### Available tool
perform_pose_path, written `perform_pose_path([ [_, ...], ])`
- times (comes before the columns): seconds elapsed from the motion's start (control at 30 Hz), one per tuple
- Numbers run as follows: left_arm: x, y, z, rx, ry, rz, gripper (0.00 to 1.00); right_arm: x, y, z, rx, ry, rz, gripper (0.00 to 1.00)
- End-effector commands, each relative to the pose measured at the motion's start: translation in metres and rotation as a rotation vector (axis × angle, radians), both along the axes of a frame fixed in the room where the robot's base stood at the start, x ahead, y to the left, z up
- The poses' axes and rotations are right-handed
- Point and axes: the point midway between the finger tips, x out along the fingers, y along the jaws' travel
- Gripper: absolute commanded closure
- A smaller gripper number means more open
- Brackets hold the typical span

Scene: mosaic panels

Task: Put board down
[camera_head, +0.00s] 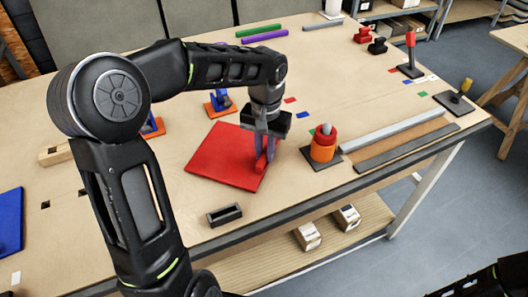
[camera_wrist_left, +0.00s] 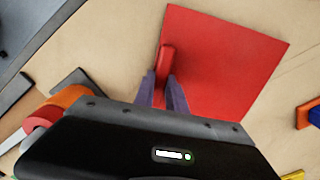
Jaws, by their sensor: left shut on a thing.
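The red board (camera_head: 219,154) is a flat square with a raised red bar-shaped handle (camera_head: 261,163) near its right edge. It lies level at the middle of the workbench; I cannot tell whether it touches the top or is just above it. My left gripper (camera_head: 265,153) points down over the board and is shut on its handle. In the left wrist view the board (camera_wrist_left: 222,65) spreads out beyond the purple-grey fingers (camera_wrist_left: 165,88), with the handle (camera_wrist_left: 167,58) between them.
An orange and red stacked piece on a dark base (camera_head: 323,148) stands close right of the board. A small black open box (camera_head: 225,215) lies in front. A grey bar (camera_head: 392,130) lies right, a blue board (camera_head: 10,222) far left. Bare workbench (camera_head: 180,205) surrounds the board's front.

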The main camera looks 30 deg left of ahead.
Motion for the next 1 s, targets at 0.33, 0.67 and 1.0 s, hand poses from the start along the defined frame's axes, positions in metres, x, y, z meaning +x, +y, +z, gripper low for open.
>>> perform_pose_path([
  [0.33,0.0,0.001,-0.002,0.0,0.0,0.001,0.79,0.001,0.001,-0.001,0.001,-0.002,0.002,0.64],
  [0.67,0.0,0.001,-0.002,0.0,0.0,0.001,0.62,0.001,0.001,-0.001,0.001,-0.002,0.002,0.64],
  [1.0,0.002,0.001,0.011,0.002,-0.004,0.001,0.62,0.0,0.0,-0.001,0.001,-0.001,0.001,0.64],
])
